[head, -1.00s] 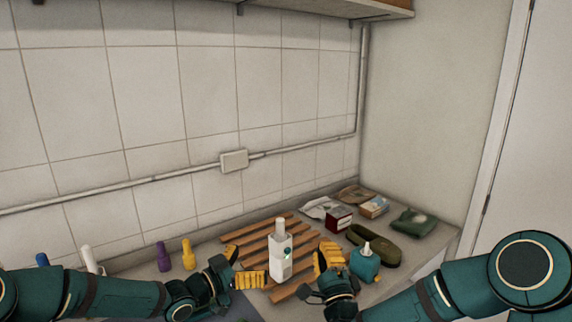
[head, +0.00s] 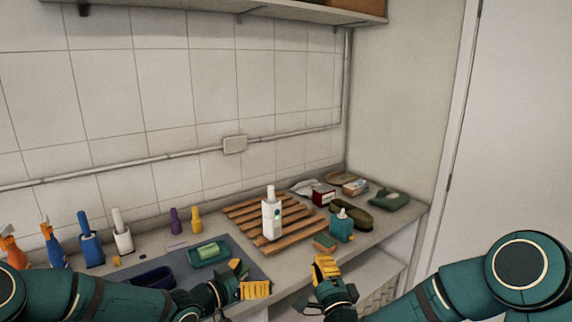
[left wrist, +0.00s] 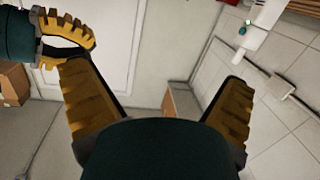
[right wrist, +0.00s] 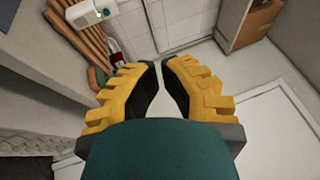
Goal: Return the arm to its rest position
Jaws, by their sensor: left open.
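My left gripper (head: 256,290) is low in the head view, over the front of the counter. In the left wrist view its yellow-padded fingers (left wrist: 160,85) are wide apart with nothing between them. My right gripper (head: 325,268) is in front of the counter's edge. In the right wrist view its fingertips (right wrist: 161,64) are close together with a narrow gap and hold nothing. The right gripper also shows in the left wrist view (left wrist: 66,40). A white bottle (head: 271,220) stands upright on the wooden slatted rack (head: 240,213), apart from both grippers.
A teal bottle (head: 341,228) and a sponge (head: 324,243) are near the counter's front edge. A green tray (head: 222,254) holds a soap bar. Several bottles, including a blue one (head: 90,246), stand at left. An open shelf space (head: 350,270) lies below the counter.

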